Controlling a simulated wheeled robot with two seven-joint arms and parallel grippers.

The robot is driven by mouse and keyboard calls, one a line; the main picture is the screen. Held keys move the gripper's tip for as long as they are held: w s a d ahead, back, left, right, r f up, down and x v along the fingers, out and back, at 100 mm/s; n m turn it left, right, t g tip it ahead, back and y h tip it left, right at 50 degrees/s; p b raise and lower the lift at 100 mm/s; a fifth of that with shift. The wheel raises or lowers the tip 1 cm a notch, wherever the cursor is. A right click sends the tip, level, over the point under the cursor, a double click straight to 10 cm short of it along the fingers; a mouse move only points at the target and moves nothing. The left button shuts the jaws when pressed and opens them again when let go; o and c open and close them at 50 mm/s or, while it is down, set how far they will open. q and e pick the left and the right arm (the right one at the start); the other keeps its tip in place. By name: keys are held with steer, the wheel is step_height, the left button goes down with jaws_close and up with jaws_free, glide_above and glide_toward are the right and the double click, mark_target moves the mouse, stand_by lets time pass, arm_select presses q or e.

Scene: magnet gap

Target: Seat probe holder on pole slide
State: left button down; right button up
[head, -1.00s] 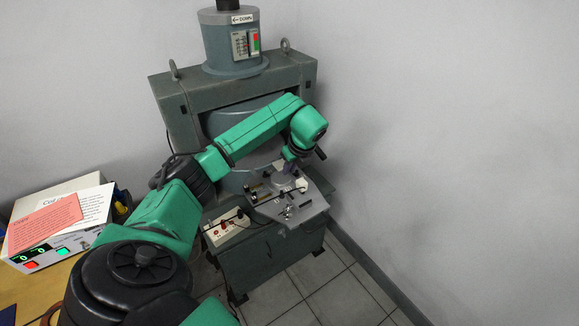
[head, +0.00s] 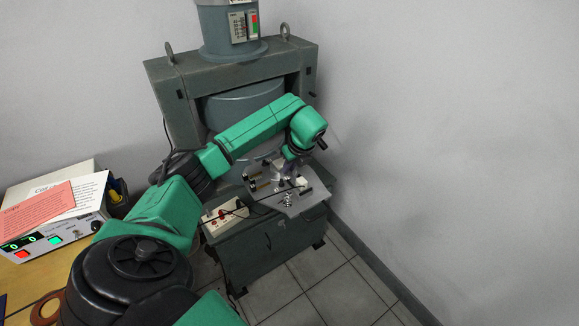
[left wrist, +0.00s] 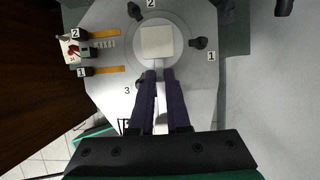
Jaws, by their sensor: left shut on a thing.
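My left gripper (head: 291,168) is over the grey plate (head: 311,198) at the front of the machine. In the left wrist view its two dark fingers (left wrist: 160,76) are close together, with their tips at the near edge of a cream square block (left wrist: 157,42), which I take to be the probe holder. The block appears over the round disc (left wrist: 180,27), inside its outline. I cannot tell whether it touches the disc, nor which part is the pole slide. The fingers hide part of the grip. My right gripper is out of view.
Black knobs (left wrist: 199,43) stand around the disc beside number labels. Two brass strips (left wrist: 108,69) lie left of it. A switch box (head: 225,216) with a cable stands left of the plate. The machine's upper frame (head: 225,68) rises behind. A lit instrument (head: 60,243) stands on the left table.

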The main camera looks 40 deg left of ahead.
arm_select(q)
steer(key=shift+f, duration=0.15)
steer(key=c, duration=0.8)
jaws_free()
steer(key=v, duration=1.4)
steer(key=shift+d+r+p, duration=0.15)
steer(key=shift+r+p, duration=0.15)
steer(key=shift+f, duration=0.1)
